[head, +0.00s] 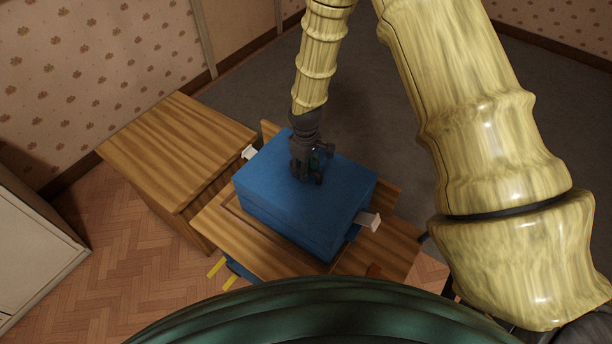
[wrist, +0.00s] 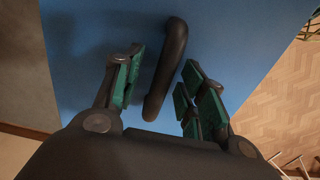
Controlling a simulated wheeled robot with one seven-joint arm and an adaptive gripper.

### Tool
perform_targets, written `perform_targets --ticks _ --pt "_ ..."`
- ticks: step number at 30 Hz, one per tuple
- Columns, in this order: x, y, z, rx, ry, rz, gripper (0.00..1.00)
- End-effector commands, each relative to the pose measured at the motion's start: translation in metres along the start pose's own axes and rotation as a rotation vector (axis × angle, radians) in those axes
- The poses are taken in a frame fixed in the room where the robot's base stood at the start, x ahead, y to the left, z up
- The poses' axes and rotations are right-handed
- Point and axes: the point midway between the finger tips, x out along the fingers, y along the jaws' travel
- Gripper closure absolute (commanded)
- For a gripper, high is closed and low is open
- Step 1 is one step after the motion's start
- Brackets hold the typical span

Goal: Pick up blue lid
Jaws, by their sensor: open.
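The blue lid (head: 335,185) is the flat top of a blue box that stands on a wooden piece of furniture in the head view. In the wrist view the blue surface (wrist: 235,40) fills most of the picture. A dark curved handle (wrist: 168,70) rises from it. My gripper (head: 308,178) is over the lid's top in the head view. I see a gap between each finger and the handle. In the head view the gripper hides the handle.
White brackets (head: 370,221) stick out at the box's ends. The box rests on a wooden top (head: 238,228), beside a wooden cabinet (head: 180,140) at the left. Yellow-tipped items (head: 217,267) show below it. A white cabinet (head: 35,250) stands at far left. Grey carpet lies behind.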

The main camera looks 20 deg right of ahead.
Motion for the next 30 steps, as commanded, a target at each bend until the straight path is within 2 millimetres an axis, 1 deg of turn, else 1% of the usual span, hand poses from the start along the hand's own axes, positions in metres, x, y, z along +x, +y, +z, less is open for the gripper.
perform_targets --ticks 3,5,9,10,23,26,30 --pt "0.0 0.0 0.0 0.0 0.0 0.0 0.59" --pt "0.0 0.0 0.0 0.0 0.0 0.0 0.7" --pt "0.0 0.0 -0.001 0.0 0.001 0.0 0.95" --pt "0.0 0.0 -0.001 0.0 0.001 0.0 1.0" --pt "-0.004 0.0 -0.001 0.0 0.002 0.001 1.0" --pt "-0.011 0.001 -0.002 0.0 0.004 0.002 1.0" --pt "-0.026 0.001 -0.002 0.0 0.004 0.002 1.0"
